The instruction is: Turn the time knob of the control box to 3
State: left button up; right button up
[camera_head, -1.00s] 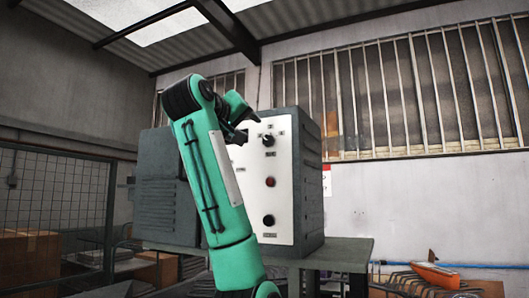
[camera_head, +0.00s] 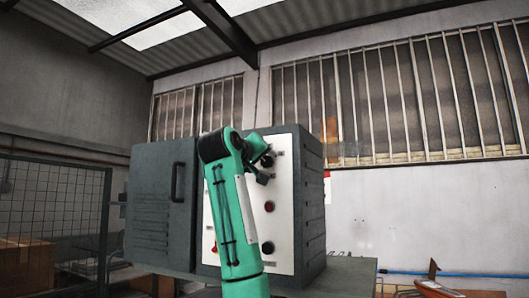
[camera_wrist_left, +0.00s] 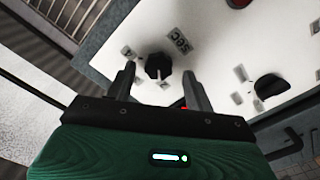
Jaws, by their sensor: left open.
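The control box (camera_head: 311,215) is dark grey with a white front panel (camera_head: 283,225). A black knob (camera_head: 267,160) sits near the panel's top, partly behind my left gripper (camera_head: 262,172). In the left wrist view a black faceted knob (camera_wrist_left: 158,66) lies between the spread fingertips of that gripper (camera_wrist_left: 158,74), with a gap on each side. A label reading SEC (camera_wrist_left: 179,40) is beside this knob, and smaller marks surround it, too blurred to read surely. The jaws are open and empty. My right gripper does not show.
A red button (camera_head: 269,206) and a lower black knob (camera_head: 267,248) are on the panel. Another black knob (camera_wrist_left: 270,88) shows in the wrist view. A grey cabinet door (camera_head: 160,205) with a handle stands left of the panel. The table (camera_head: 345,270) extends to the right.

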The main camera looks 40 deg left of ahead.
aim_at(268, 162)
pick_arm(q)
jog(key=shift+w+a+r+p, duration=0.1)
jog(key=shift+w+r+p, duration=0.1)
jog(key=shift+w+p, duration=0.4)
jog(key=shift+w+a+f, duration=0.2)
jog(key=shift+w+a, duration=0.05)
jog(key=shift+w, duration=0.3)
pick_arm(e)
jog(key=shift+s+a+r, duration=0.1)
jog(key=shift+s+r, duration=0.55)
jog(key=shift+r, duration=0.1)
pick_arm(q)
jog(key=shift+d, duration=0.1)
jog(key=c, duration=1)
jog(key=shift+o, duration=0.2)
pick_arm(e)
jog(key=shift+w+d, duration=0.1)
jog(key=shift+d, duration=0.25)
